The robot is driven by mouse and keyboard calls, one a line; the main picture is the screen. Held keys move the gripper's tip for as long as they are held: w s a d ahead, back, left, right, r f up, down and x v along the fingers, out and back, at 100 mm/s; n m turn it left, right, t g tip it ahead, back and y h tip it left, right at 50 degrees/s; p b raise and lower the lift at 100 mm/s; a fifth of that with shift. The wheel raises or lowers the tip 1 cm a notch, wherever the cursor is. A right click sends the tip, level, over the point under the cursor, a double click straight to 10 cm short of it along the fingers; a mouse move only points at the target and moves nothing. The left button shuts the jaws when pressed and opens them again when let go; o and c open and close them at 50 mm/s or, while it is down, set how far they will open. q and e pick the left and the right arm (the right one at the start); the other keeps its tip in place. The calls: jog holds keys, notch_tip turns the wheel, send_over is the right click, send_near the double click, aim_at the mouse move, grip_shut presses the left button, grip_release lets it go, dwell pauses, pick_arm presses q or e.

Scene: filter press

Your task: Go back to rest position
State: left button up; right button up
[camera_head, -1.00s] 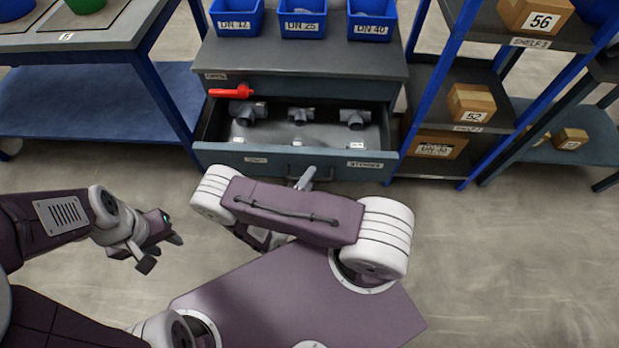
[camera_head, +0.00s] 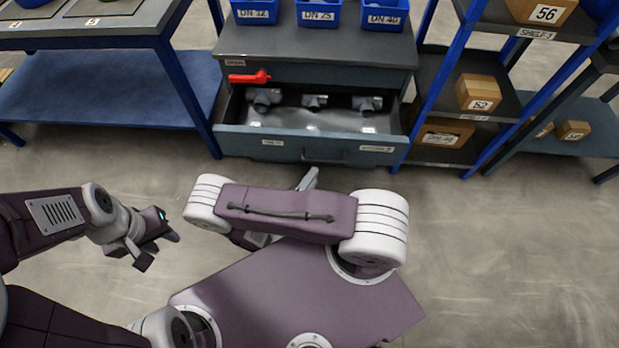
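My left gripper (camera_head: 158,250) is at the left over bare floor, with its two dark fingers apart and nothing between them. My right arm is folded across the middle of the view. It hides most of my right gripper (camera_head: 308,180); only a grey finger tip shows above the arm, below the drawer front. Whether that gripper is open or shut does not show. The drawer (camera_head: 310,148) of the grey cabinet is pulled open, and the right finger tip appears apart from its handle.
Several grey pipe fittings (camera_head: 314,101) lie in the drawer. A red handle-like piece (camera_head: 250,77) is at the cabinet's left. Blue bins (camera_head: 317,14) stand on top. A blue-legged table (camera_head: 110,85) is left, a box shelf (camera_head: 470,60) right. The floor (camera_head: 510,250) at right is clear.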

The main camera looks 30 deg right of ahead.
dwell(0.3)
jog(key=w+d+r+m+g, duration=0.3)
jog(key=w+r+m+g, duration=0.15)
jog(key=r+m, duration=0.3)
jog(key=s+d+r+m+g+y, duration=0.3)
jog(key=s+d+r+m+g, duration=0.3)
jog(key=r+m, duration=0.45)
jog(key=s+a+m+y, duration=0.5)
jog(key=s+m+y, duration=0.1)
jog(key=m, duration=0.6)
jog(key=w+a+f+m+t+y, duration=0.1)
jog(key=w+a+m+t+y, duration=0.3)
jog(key=a+m, duration=0.75)
notch_tip(320, 180, up, 24)
jog(key=s+d+m+g+p, duration=0.1)
jog(key=d+m+p, duration=0.1)
jog(key=p, duration=2.2)
jog(key=shift+d+r+y, duration=0.15)
jog(key=shift+d+y, duration=0.15)
jog(key=shift+d, duration=0.05)
